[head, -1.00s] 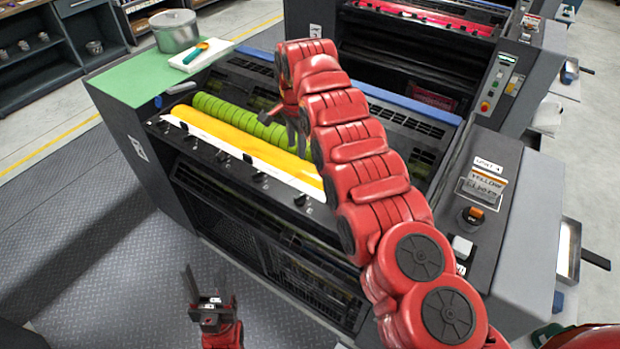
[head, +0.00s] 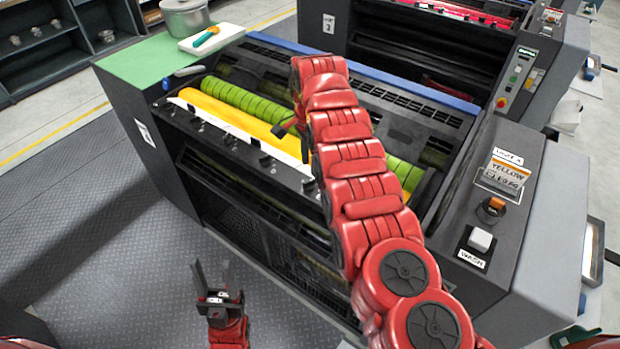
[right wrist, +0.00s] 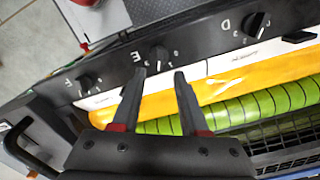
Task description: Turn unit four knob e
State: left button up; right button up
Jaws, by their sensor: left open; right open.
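Unit four is the dark press with a "UNIT 4" label (head: 508,157) and a yellow ink roller (head: 215,110). A row of black knobs runs along its front ledge; their letters are too small to read in the head view. In the right wrist view, knob E (right wrist: 158,56) stands just beyond my right gripper (right wrist: 159,72), roughly between the two fingertips. The fingers are open and empty, apparently apart from the knob. In the head view my right arm partly hides that hand. My left gripper (head: 214,278) is open and empty, above the floor left of the press front.
Knob D (right wrist: 257,23) and knob F (right wrist: 88,82) flank knob E. A green top (head: 150,58) carries a white tray (head: 212,38) and a metal pot (head: 185,18). A console with a wash button (head: 480,240) is at the right. The floor at left is clear.

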aim_at(310, 180)
jog(key=f, duration=0.5)
jog(key=shift+s+d+p, duration=0.1)
jog(key=shift+d+p, duration=0.1)
jog(key=shift+p, duration=0.2)
jog(key=shift+a+f, duration=0.15)
jog(key=shift+f, duration=0.3)
grip_shut()
